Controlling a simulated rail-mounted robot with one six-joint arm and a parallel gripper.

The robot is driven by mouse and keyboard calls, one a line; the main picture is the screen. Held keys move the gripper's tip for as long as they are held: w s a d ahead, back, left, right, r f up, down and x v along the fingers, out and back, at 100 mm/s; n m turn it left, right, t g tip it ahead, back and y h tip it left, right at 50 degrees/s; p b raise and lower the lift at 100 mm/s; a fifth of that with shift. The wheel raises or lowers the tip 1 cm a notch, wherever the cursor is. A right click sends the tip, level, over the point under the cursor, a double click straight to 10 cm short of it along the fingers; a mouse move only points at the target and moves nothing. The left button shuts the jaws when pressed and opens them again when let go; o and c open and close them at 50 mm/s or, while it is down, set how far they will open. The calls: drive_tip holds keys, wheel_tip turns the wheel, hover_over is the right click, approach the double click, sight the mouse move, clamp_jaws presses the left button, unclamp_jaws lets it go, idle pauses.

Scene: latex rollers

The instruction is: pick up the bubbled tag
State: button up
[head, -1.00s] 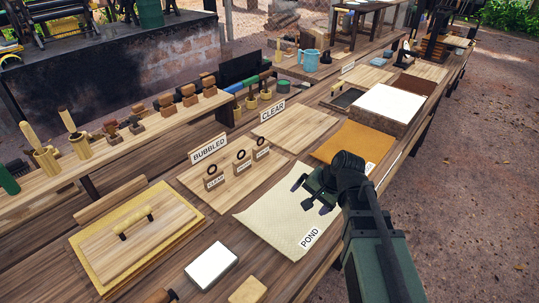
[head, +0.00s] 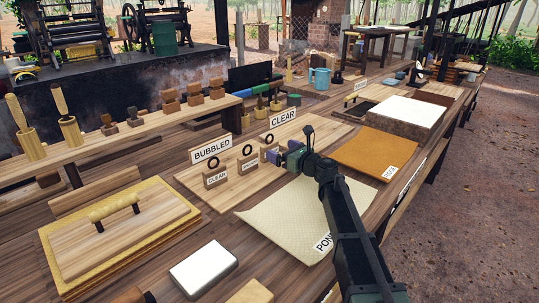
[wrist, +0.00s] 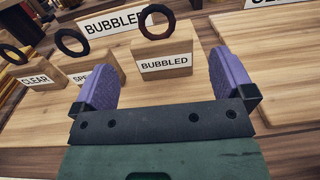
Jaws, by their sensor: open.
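The bubbled tag is a small wooden block (wrist: 165,62) labelled BUBBLED with a dark ring (wrist: 157,22) standing on top. It sits on a pale board in front of the BUBBLED sign. In the wrist view my gripper (wrist: 163,82) is open and empty, its purple fingers on either side of the tag's front, apart from it. In the head view my gripper (head: 276,153) is at the right end of the tag row and partly hides this tag. Two similar tags stand to its left: CLEAR (head: 216,177) and one with a partly readable label (head: 249,165).
The BUBBLED sign (head: 211,149) stands behind the tags, and a CLEAR sign (head: 283,118) marks another board. A cream sheet (head: 285,217) labelled POND lies in front. A handled wooden board (head: 115,225) is at left. A tan sheet (head: 374,150) lies at right.

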sight(272, 145)
drive_tip(key=x, duration=0.8)
drive_tip(key=shift+w+a, duration=0.1)
drive_tip(key=shift+w, duration=0.05)
drive_tip(key=shift+c, duration=0.5)
drive_tip(key=c, duration=0.7)
